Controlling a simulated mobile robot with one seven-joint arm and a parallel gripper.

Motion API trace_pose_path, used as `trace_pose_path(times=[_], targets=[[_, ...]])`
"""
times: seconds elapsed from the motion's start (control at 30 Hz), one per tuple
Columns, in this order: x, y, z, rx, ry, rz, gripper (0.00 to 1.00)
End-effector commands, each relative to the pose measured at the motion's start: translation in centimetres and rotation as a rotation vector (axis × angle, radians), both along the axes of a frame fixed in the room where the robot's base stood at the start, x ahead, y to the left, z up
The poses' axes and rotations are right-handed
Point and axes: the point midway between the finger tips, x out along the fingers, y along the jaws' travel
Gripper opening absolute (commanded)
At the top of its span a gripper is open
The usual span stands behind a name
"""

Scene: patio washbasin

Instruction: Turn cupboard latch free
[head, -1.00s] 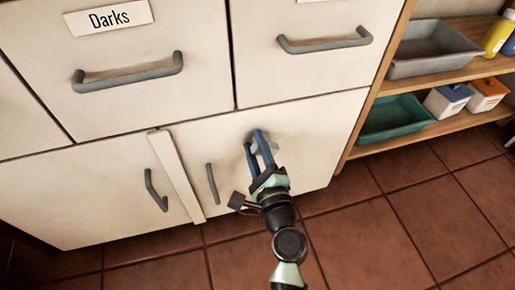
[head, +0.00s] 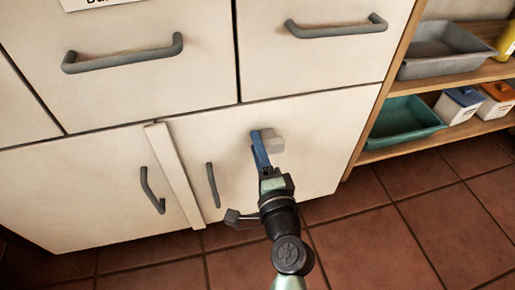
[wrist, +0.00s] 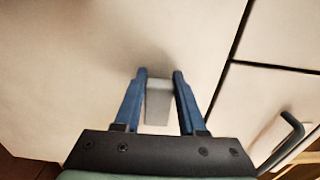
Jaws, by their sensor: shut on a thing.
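The cupboard latch (head: 276,144) is a small pale grey block on the front of the white lower right cupboard door (head: 310,150). My gripper (head: 262,135) reaches up to it from below. In the wrist view the blue fingers of my gripper (wrist: 160,74) stand on either side of the latch (wrist: 158,106), closed on it. In the head view one finger hides part of the latch and the other finger. The door looks shut, flush with its surroundings. Its grey handle (head: 213,185) is left of my gripper, and nothing holds it.
A raised white strip (head: 174,175) parts this door from the left door with its handle (head: 151,190). Drawers with handles (head: 335,27) are above. An open shelf at right holds a green tub (head: 402,124) and a grey tub (head: 440,50). The tiled floor (head: 400,215) is clear.

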Motion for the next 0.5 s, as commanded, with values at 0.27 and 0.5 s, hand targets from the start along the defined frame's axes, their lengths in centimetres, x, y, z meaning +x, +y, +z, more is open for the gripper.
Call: trace_pose_path(times=[0.27,0.5], targets=[[0.01,-0.03,-0.03,-0.012,-0.003,-0.001,0.0],[0.01,-0.03,-0.04,-0.011,-0.002,-0.001,0.58]])
